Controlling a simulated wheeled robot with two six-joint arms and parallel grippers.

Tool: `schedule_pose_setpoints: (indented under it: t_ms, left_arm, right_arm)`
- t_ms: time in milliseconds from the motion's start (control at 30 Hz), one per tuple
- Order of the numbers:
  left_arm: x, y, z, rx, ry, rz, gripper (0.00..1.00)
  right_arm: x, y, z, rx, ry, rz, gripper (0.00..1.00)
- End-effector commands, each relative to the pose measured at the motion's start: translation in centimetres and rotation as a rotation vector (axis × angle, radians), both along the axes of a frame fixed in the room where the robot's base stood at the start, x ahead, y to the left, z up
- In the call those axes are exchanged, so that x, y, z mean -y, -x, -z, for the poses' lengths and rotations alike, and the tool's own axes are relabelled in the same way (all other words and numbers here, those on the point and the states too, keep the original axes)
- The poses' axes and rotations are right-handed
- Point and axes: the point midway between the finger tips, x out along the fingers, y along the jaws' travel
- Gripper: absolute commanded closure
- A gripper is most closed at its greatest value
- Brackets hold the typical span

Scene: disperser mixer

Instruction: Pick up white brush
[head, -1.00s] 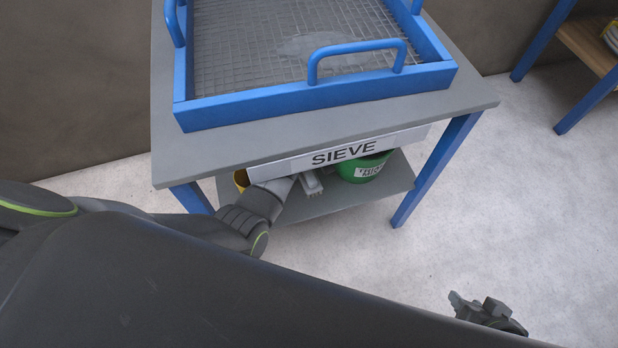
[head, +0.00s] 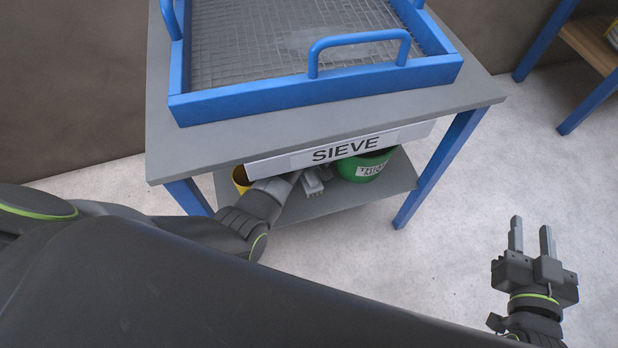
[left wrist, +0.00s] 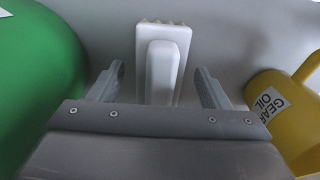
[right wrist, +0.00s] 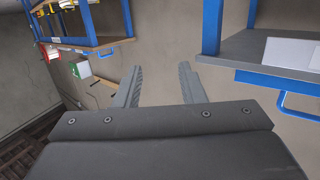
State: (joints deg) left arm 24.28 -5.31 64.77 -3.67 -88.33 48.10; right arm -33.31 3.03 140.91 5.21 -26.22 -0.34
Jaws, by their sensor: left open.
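The white brush (left wrist: 163,62) lies on the grey lower shelf under the sieve table. In the head view part of it (head: 312,184) shows below the SIEVE sign. My left gripper (left wrist: 158,84) is open, with one finger on each side of the brush's near end in the left wrist view. I cannot tell whether either finger touches it. In the head view the left fingertips are hidden under the table. My right gripper (head: 531,228) is open and empty, out over the floor at right; its fingers also show in the right wrist view (right wrist: 160,82).
A green container (head: 362,168) stands to the right of the brush on the lower shelf (head: 340,203). A yellow gear oil container (left wrist: 285,108) stands on its other side. The SIEVE sign (head: 340,150) and tabletop (head: 230,140) hang over the shelf.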

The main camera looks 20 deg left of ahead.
Motion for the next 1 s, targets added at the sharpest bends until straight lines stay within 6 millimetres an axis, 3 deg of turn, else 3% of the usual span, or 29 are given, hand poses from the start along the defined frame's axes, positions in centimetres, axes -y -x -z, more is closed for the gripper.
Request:
schedule_pose_setpoints:
  t_ms: [233, 567, 933, 1000]
  left_arm:
    - [0.0, 0.0, 0.9, 0.001, 0.000, 0.000, 0.29]
    - [0.0, 0.0, 0.9, 0.001, 0.000, 0.000, 0.29]
    - [0.0, 0.0, 0.9, 0.001, 0.001, 0.000, 0.78]
    - [0.0, 0.0, 0.9, 0.001, 0.000, 0.000, 0.79]
  right_arm:
    - [0.0, -0.5, -2.9, 0.158, 0.038, 0.002, 0.64]
    - [0.0, -0.5, -3.4, 0.183, 0.044, 0.002, 0.64]
    - [0.0, -0.6, -3.4, 0.182, 0.044, 0.002, 0.64]
    - [0.0, -0.6, -3.4, 0.182, 0.044, 0.002, 0.64]
